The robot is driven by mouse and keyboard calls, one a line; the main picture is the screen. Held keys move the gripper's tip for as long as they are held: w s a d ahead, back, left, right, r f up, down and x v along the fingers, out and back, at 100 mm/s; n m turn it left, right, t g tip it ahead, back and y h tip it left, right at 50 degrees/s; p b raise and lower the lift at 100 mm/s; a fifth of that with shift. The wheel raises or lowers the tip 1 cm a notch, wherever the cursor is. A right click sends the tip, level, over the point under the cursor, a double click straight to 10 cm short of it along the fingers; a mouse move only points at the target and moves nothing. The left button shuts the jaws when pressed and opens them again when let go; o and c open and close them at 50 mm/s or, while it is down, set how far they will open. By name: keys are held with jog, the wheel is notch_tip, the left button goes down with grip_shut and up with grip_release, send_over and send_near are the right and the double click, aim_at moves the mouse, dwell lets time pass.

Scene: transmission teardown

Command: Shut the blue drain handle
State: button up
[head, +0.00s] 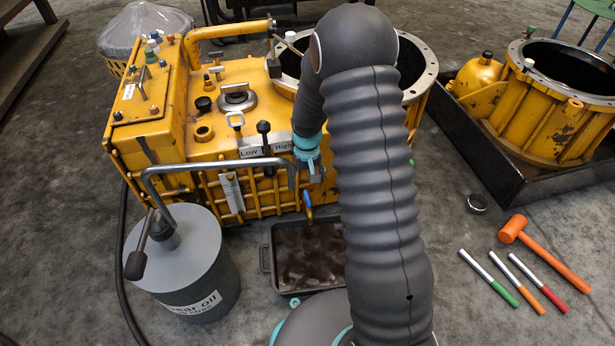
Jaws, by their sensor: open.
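The yellow transmission housing (225,140) stands on the floor at the upper left. The blue drain handle (308,207) shows as a small blue bar low on its front face, hanging roughly vertical above the edge of a black drain pan (265,262). The pan holds brownish liquid. My gripper (317,177) is at the end of the arm in front of the housing, in the picture just above and right of the blue handle. It is open, with no object visible in it; its fingertips are small and partly hidden by my arm. Contact with the handle cannot be told.
A grey gear oil drum (180,262) with a pump and bent pipe (220,165) stands left of the pan. At right lie an orange mallet (540,250) and several markers (490,277). A second yellow housing (550,110) sits in a dark tray.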

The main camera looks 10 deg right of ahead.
aim_at(307, 197)
notch_tip(307, 197, down, 8)
jog(key=b, duration=0.4)
jog(key=shift+f, duration=0.15)
grip_shut()
dwell(0.3)
